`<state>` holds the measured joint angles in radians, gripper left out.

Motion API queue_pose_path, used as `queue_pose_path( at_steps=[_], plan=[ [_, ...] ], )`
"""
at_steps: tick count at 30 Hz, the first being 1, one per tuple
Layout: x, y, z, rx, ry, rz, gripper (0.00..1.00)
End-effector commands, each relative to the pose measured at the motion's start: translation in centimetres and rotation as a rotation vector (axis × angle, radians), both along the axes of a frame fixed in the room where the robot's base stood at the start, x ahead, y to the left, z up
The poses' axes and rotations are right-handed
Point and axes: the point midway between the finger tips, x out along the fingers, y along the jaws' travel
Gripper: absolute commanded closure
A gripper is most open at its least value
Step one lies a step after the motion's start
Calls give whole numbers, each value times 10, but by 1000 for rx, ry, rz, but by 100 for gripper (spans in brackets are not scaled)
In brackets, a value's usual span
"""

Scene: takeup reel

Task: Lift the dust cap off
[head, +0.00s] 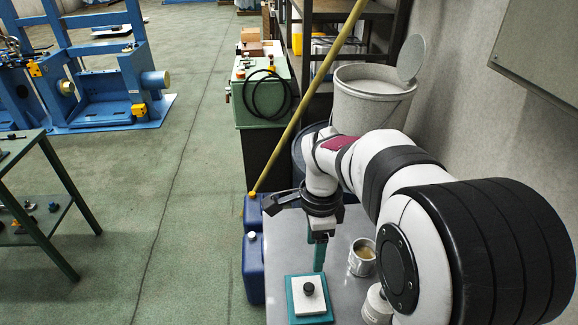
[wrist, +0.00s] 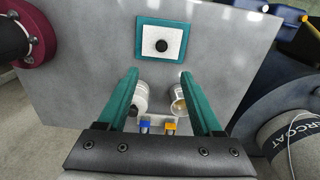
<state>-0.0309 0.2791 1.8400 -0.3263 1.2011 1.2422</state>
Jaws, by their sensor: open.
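The likely dust cap is a white square plate with a black knob (head: 309,289), lying on a teal square base (head: 293,311) on the grey table. In the wrist view the white plate (wrist: 174,42) shows beyond the fingertips, its black knob near its middle. My gripper (head: 319,268) points down above the table, just behind the plate in the head view. In the wrist view my gripper (wrist: 158,73) has its two teal fingers apart with nothing held. The plate is clear of both fingers. I cannot tell its exact height below them.
An open tin (head: 362,257) and a white container (head: 377,304) stand right of the plate. In the wrist view a small holder (wrist: 157,122) has blue and yellow pieces. Blue canisters (head: 252,265) stand left of the table (head: 340,243). A yellow pole (head: 312,90) leans behind.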

Motion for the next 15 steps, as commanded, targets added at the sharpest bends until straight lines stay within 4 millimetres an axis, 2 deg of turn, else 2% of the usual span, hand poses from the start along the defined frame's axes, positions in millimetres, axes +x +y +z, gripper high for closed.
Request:
queue_pose_path(
  at_steps=[4, 9, 12, 15],
  plan=[
    [5, 0, -30, -4, 5, -30, 33],
    [4, 0, -80, -4, 5, -29, 33],
    [4, 0, -99, -4, 3, -28, 33],
    [4, 0, -110, -3, 2, -28, 33]
  ],
)
